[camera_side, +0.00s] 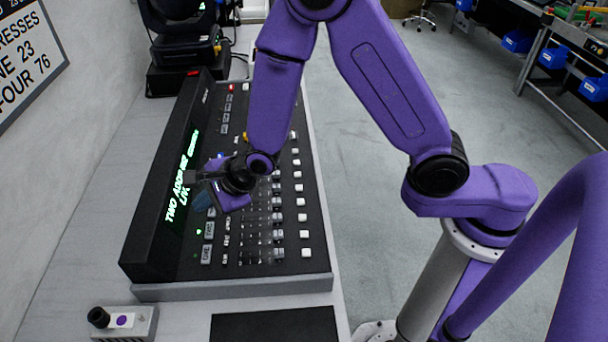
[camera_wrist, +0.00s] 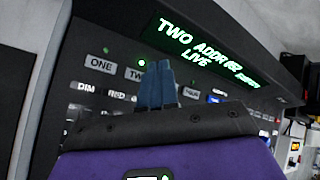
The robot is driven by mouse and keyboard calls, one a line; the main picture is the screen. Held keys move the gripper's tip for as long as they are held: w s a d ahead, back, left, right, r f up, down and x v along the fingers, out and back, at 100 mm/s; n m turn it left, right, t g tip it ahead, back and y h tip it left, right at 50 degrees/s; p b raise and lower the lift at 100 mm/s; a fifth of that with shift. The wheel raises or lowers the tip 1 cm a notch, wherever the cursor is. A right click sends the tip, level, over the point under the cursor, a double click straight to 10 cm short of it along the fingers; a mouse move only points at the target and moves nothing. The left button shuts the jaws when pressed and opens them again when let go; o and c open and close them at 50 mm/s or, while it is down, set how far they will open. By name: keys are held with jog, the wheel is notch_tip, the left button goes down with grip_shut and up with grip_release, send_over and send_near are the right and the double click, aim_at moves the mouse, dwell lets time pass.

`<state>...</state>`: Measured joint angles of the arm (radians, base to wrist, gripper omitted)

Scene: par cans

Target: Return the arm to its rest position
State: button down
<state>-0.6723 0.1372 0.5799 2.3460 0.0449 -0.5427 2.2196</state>
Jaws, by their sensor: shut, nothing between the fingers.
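My gripper (camera_side: 203,200) is over the left part of a black lighting console (camera_side: 232,265), near its raised display. In the wrist view its blue fingers (camera_wrist: 157,86) are together with nothing between them, in front of the row of labelled buttons. Whether the fingertips touch a button cannot be told. The console's display (camera_side: 184,175) shows green text that includes "TWO" and "LIVE"; it also shows in the wrist view (camera_wrist: 205,52). A green light glows above the "TWO" button (camera_wrist: 134,73). Part of the button row is hidden behind the fingers.
The raised display housing stands close to my gripper. A small grey box with a black knob (camera_side: 98,317) sits at the front left. A stage light (camera_side: 182,48) stands behind. Open floor lies right of the table.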

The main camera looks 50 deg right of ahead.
jog(key=s+d+r+n+g+h, duration=0.2)
jog(key=s+d+r+n, duration=0.4)
jog(key=s+d+n, duration=0.5)
jog(key=s+d+r+n+g+h, duration=0.1)
jog(key=s+d+r+n+g, duration=0.4)
jog(key=s+d+n, duration=0.7)
jog(key=s+r+n, duration=0.1)
jog(key=s+n, duration=0.4)
jog(key=n, duration=0.4)
jog(key=shift+s+r+h, duration=0.2)
jog(key=shift+s+h, duration=0.2)
